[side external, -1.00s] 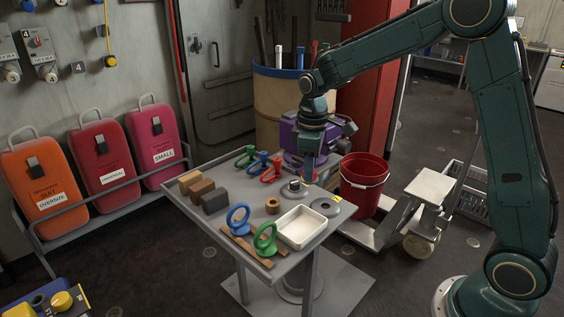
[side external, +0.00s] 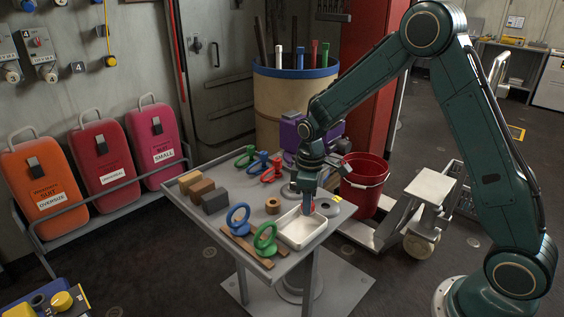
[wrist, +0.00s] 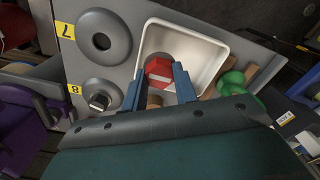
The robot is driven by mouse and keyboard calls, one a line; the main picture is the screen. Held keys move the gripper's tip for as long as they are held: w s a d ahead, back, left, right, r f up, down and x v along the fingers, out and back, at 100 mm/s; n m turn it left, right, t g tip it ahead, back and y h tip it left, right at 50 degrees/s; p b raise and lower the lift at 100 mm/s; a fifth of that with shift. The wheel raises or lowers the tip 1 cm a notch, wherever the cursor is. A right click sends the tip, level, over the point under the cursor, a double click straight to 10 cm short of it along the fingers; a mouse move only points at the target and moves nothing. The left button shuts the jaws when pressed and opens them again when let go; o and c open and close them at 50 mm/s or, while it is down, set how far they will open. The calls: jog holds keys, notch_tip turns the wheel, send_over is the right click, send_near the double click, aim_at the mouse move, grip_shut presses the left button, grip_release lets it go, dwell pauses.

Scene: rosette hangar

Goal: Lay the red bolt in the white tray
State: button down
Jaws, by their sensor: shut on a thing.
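My gripper (side external: 308,207) points down over the white tray (side external: 290,240), near its back edge. In the wrist view its two blue fingers (wrist: 157,82) are closed around the red bolt (wrist: 159,67), whose hexagonal head shows between the tips. A bit of the bolt's red also shows by the fingers in the side view (side external: 313,209). The white tray (wrist: 207,32) lies beneath the bolt in the wrist view, and its visible inside is empty. I cannot tell whether the bolt touches the tray floor.
Grey discs (wrist: 103,37) sit beside the tray, one with a metal post. A brown ring (side external: 272,205), blue (side external: 238,219) and green rings (side external: 265,239), and several blocks (side external: 202,190) stand on the table. A red bucket (side external: 364,185) stands beyond.

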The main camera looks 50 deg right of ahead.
jog(key=shift+f, duration=1.05)
jog(key=shift+f, duration=0.6)
jog(key=c, duration=1.1)
grip_release()
notch_tip(320, 180, up, 13)
jog(key=shift+r, duration=0.15)
